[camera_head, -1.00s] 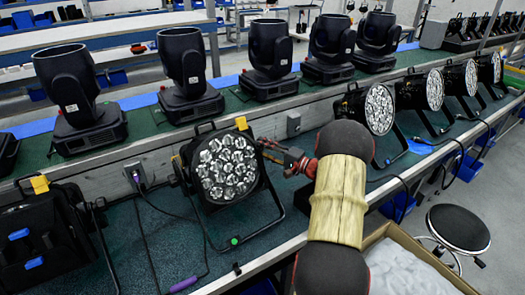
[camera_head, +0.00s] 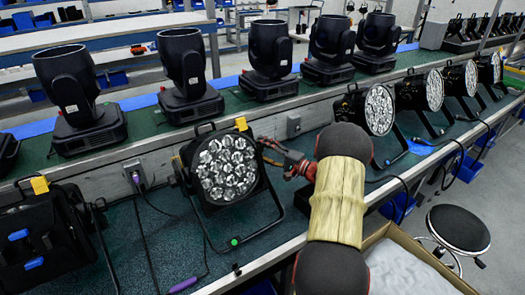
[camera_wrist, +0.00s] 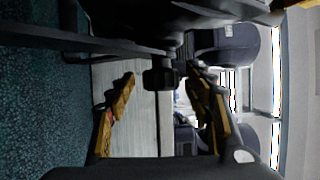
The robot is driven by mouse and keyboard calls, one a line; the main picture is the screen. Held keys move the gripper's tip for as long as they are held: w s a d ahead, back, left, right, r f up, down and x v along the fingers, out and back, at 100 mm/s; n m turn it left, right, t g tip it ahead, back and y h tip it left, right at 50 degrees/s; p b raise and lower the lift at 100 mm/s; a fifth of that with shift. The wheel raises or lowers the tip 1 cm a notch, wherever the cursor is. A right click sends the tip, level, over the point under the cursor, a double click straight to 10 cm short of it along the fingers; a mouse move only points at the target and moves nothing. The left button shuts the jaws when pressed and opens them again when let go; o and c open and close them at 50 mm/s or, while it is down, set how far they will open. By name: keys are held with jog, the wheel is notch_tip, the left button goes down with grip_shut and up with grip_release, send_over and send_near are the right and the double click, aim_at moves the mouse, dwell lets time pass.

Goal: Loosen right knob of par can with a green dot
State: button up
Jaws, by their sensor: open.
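The par can with a green dot (camera_head: 223,168) stands on the green bench top, its lit-cell face toward me. The green dot (camera_head: 234,242) is at the front foot of its bracket. My gripper (camera_head: 268,150) is at the can's right side, beside the upper part of the bracket. The right knob is too small to make out in the head view. In the wrist view a black knob (camera_wrist: 161,79) shows between the two open yellow-brown fingers of my gripper (camera_wrist: 160,92). The fingers stand on either side of it, and I cannot tell whether they touch it.
Several other par cans (camera_head: 366,108) stand to the right on the bench. Moving-head lights (camera_head: 187,78) line the back shelf. Cables lie on the bench. A box (camera_head: 405,265) and a round stool (camera_head: 458,228) are at the right front.

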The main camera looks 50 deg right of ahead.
jog(key=s+d, duration=0.1)
jog(key=s, duration=1.1)
jog(key=shift+d+f, duration=0.35)
